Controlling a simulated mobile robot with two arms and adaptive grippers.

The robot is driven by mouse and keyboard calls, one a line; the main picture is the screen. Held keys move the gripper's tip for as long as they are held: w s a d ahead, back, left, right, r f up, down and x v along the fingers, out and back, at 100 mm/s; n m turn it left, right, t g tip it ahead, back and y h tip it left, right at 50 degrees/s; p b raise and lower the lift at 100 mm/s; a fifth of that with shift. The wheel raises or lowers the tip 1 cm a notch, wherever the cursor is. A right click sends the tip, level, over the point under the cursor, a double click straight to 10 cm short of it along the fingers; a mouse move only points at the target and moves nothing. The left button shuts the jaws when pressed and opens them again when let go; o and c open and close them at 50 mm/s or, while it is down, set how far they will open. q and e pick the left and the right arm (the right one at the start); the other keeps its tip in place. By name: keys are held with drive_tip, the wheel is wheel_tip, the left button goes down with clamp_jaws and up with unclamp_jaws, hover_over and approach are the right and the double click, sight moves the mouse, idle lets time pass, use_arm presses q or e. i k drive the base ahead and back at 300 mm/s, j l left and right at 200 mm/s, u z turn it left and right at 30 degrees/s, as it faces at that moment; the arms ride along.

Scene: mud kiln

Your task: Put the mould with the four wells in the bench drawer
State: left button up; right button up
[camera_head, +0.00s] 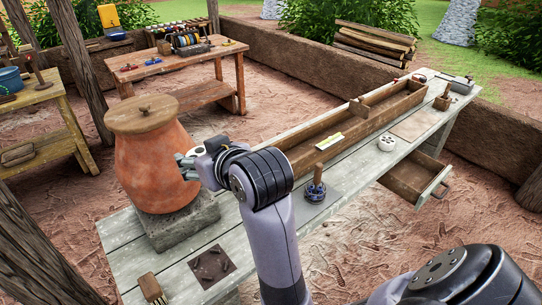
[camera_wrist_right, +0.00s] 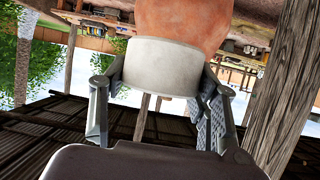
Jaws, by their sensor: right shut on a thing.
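My right gripper (camera_head: 186,168) is beside the orange clay jar, above the bench. In the wrist view, the right gripper (camera_wrist_right: 160,90) has its fingers on both sides of a pale, smooth, rounded block (camera_wrist_right: 175,65) and is shut on it. No wells show on the side of the block facing the camera. In the head view I cannot make the block out. A small white piece with dark hollows (camera_head: 387,143) lies on the bench top; I cannot count its hollows. The bench drawer (camera_head: 416,180) is pulled out at the right and looks empty. My left gripper is not in view.
The lidded jar (camera_head: 155,160) stands on a stone block (camera_head: 181,226). A long wooden trough (camera_head: 300,150) runs along the bench (camera_head: 125,245).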

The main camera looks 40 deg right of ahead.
sight(413, 181)
drive_tip(key=l+z, duration=0.25)
drive_tip(key=z, duration=0.15)
drive_tip(key=i+l+z, duration=0.1)
drive_tip(key=l+z, duration=0.3)
drive_tip(key=i+l+z, duration=0.1)
drive_tip(key=l, duration=0.3)
drive_tip(key=i+l, duration=0.2)
drive_tip(key=l, duration=0.15)
drive_tip(key=i+l+z, duration=0.15)
drive_tip(key=l, duration=0.25)
drive_tip(key=i+l, duration=0.15)
drive_tip(key=l, duration=0.2)
drive_tip(key=i+l+z, duration=0.15)
drive_tip(key=l, duration=0.2)
